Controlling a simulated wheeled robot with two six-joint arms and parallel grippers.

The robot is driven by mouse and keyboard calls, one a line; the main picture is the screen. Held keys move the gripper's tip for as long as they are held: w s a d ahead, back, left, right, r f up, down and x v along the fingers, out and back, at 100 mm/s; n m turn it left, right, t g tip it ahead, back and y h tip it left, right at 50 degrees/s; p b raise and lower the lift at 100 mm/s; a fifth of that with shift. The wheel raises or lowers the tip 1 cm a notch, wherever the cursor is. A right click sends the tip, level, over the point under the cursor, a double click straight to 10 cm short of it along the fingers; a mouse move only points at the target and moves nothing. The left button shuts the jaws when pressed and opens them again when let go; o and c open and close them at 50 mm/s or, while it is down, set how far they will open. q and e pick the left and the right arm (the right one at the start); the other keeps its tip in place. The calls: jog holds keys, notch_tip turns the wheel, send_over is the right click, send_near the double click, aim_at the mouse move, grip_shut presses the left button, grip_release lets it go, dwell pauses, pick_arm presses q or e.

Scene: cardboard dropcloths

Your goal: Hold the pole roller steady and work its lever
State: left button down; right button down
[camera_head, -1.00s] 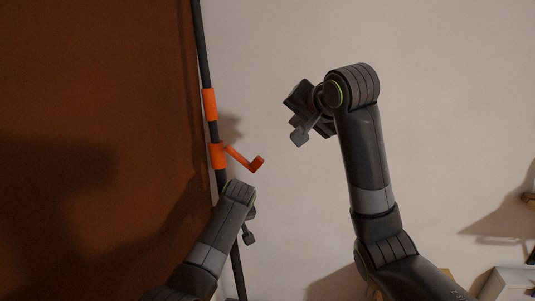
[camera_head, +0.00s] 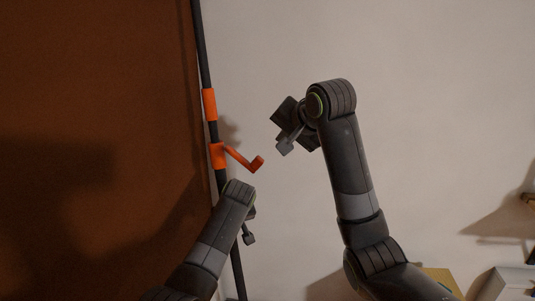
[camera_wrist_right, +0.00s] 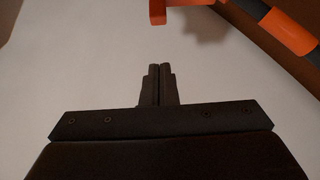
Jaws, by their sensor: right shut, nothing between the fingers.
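The pole roller is a thin black pole (camera_head: 203,60) with orange bands (camera_head: 209,104), upright and slightly tilted at the brown panel's right edge. Its orange lever (camera_head: 243,160) sticks out to the right with an upturned end. My left gripper (camera_head: 248,238) is at the pole below the lever; its arm hides most of it, so its grip cannot be told. My right gripper (camera_head: 284,148) is right of the lever and a little above its end, apart from it. In the right wrist view its fingers (camera_wrist_right: 158,70) are together and empty, with the lever (camera_wrist_right: 180,8) at the top edge.
A large brown panel (camera_head: 90,80) fills the left side. A pale wall (camera_head: 430,90) stands behind. At the lower right are a white box-like object (camera_head: 505,284) and a yellowish piece (camera_head: 442,280). The space between lever and right gripper is clear.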

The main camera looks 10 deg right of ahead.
pick_arm(q)
jog(key=shift+w+r, duration=0.1)
jog(key=shift+r, duration=0.05)
pick_arm(e)
jog(key=w+a+f, duration=0.3)
jog(key=w+f, duration=0.1)
jog(key=f, duration=0.2)
jog(key=shift+a, duration=0.25)
jog(key=shift+s, duration=0.1)
